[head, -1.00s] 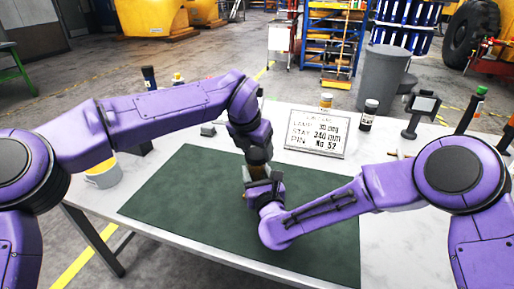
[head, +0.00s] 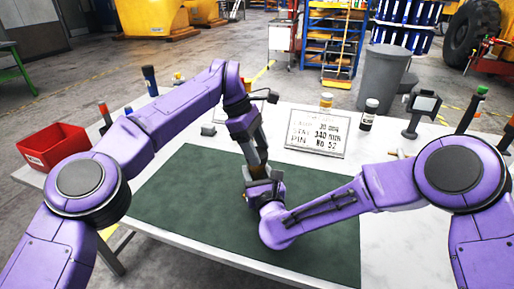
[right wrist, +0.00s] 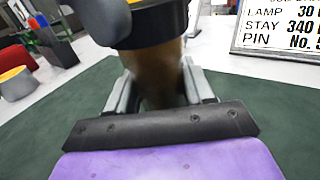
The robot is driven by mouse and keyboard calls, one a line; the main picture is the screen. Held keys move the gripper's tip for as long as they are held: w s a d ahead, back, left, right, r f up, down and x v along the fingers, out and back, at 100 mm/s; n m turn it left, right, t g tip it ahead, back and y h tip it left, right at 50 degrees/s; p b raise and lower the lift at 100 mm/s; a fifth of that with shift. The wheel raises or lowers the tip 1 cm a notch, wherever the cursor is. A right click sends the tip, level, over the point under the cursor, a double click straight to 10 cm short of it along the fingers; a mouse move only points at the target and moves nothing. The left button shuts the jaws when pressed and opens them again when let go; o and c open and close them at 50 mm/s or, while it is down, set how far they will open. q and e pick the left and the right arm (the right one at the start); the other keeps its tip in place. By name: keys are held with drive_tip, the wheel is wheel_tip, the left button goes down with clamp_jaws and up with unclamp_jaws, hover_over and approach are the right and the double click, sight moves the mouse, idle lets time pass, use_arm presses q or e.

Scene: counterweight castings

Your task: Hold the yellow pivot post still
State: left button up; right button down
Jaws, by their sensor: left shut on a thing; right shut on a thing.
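My right gripper (right wrist: 160,88) is shut around a blurred, brownish upright post (right wrist: 160,72), taken as the yellow pivot post. My left gripper (head: 258,164) comes down from above and meets the right gripper (head: 264,186) over the green mat (head: 205,205). It is shut on a piece that looks like the dark round one; its fingertips are unclear. In the head view the grippers and arms mostly hide the post.
A sign (head: 318,138) reading lamp, stay and pin stands behind the mat. A red bin (head: 53,147) is at the table's left edge. A dark jar (head: 368,114) and a small screen on a stand (head: 420,112) are at the back right. The mat's left part is clear.

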use_arm(q)
drive_tip(key=o, duration=1)
drive_tip(key=shift+a, duration=0.1)
drive_tip(key=shift+r, duration=2.3)
drive_tip(key=shift+o, duration=1.2)
use_arm(e)
drive_tip(key=shift+c, duration=1.7)
unclamp_jaws()
use_arm(q)
wheel_tip(320, 180, down, 3)
drive_tip(key=b, duration=0.2)
drive_tip(key=shift+r+b, duration=0.2)
drive_tip(key=shift+b, duration=0.15)
use_arm(e)
drive_tip(key=v, duration=0.9)
drive_tip(key=shift+s+d, duration=0.1)
drive_tip(key=shift+s, duration=0.2)
drive_tip(key=shift+s+d, duration=0.15)
drive_tip(key=shift+s, duration=0.35)
